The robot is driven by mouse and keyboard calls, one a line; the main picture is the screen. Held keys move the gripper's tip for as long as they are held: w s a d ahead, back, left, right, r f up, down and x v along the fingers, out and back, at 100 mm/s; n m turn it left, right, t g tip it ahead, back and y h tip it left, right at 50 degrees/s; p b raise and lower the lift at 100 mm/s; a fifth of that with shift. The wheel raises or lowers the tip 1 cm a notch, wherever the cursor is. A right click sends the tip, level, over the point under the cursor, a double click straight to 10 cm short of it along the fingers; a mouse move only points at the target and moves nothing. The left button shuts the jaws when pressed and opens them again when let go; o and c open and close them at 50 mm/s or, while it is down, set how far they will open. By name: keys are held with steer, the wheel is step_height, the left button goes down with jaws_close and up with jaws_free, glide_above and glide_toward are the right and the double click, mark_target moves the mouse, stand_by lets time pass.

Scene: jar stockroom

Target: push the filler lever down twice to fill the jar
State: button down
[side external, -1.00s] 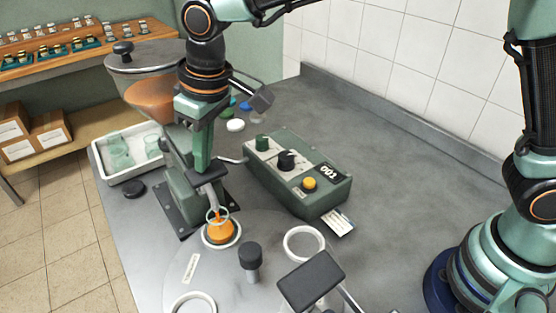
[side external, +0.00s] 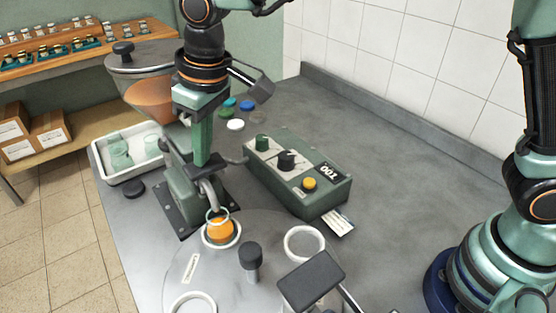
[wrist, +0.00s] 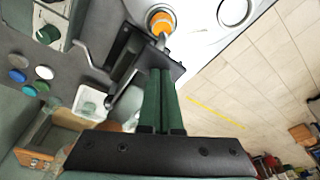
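The filler (side external: 180,190) is a dark green stand with a clear hopper (side external: 150,92) of orange contents. Its lever (side external: 212,160) ends in a black pad, which shows in the wrist view (wrist: 176,72) at my fingertips. My gripper (side external: 203,163) is shut and empty, its green fingers pointing down onto the pad; they appear to touch it. In the wrist view the two fingers (wrist: 160,72) lie side by side. The jar (side external: 221,232) stands under the spout on the round turntable (side external: 200,262), with orange inside, also seen in the wrist view (wrist: 160,22). No stream shows now.
A green control box (side external: 300,175) with knobs and a yellow button stands right of the filler. A white tray (side external: 130,160) of glass jars is at the left. Coloured lids (side external: 235,125) lie behind. A black-topped post (side external: 250,255) rises from the turntable.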

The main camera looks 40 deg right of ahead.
steer(key=shift+r, duration=2.25)
steer(key=shift+f, duration=0.15)
steer(key=shift+f, duration=0.85)
steer(key=shift+s+f, duration=0.15)
steer(key=shift+f, duration=1.05)
steer(key=shift+s+f, duration=0.15)
steer(key=shift+f, duration=1.05)
steer(key=shift+r, duration=0.15)
steer(key=shift+w+r, duration=0.1)
steer(key=shift+r, duration=3.1)
